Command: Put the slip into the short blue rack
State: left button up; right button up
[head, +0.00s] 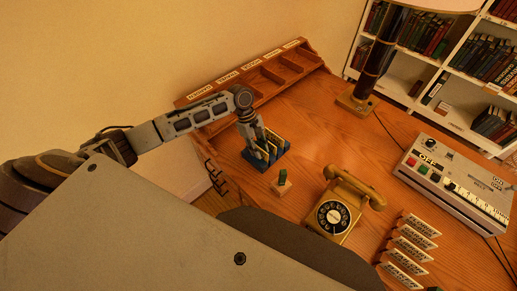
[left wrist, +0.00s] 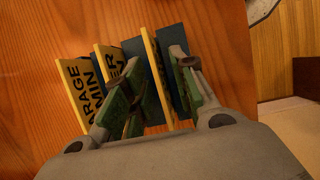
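The short blue rack (head: 284,151) stands on the wooden desk near its left side, with yellow-faced slips upright in it. In the left wrist view the slips show as yellow boards: one lettered slip (left wrist: 78,92) at the left, a second lettered slip (left wrist: 108,62) beside it, and a yellow slip (left wrist: 155,75) between my fingers. Blue rack panels (left wrist: 135,48) stand among them. My left gripper (head: 260,148) is down at the rack. Its green-padded fingers (left wrist: 155,68) are apart, one on each side of the yellow slip; I see no clear contact. My right gripper is not in view.
A wooden block with a green piece (head: 282,184) stands just in front of the rack, beside a gold telephone (head: 335,214). A labelled wooden organizer (head: 270,75) lines the back edge. A lamp (head: 357,100), a grey device (head: 456,180) and several labelled plates (head: 410,243) stand farther right.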

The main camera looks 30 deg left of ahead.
pick_arm(q)
jog(key=shift+w+a+r, duration=0.1)
jog(key=shift+a+r, duration=0.05)
jog(key=shift+r, duration=0.2)
jog(key=v, duration=0.9)
jog(key=shift+r, duration=0.1)
jog(key=shift+a+r, duration=0.3)
jog(key=shift+r, duration=0.35)
jog(key=shift+a+r, duration=0.1)
jog(key=shift+r, duration=0.2)
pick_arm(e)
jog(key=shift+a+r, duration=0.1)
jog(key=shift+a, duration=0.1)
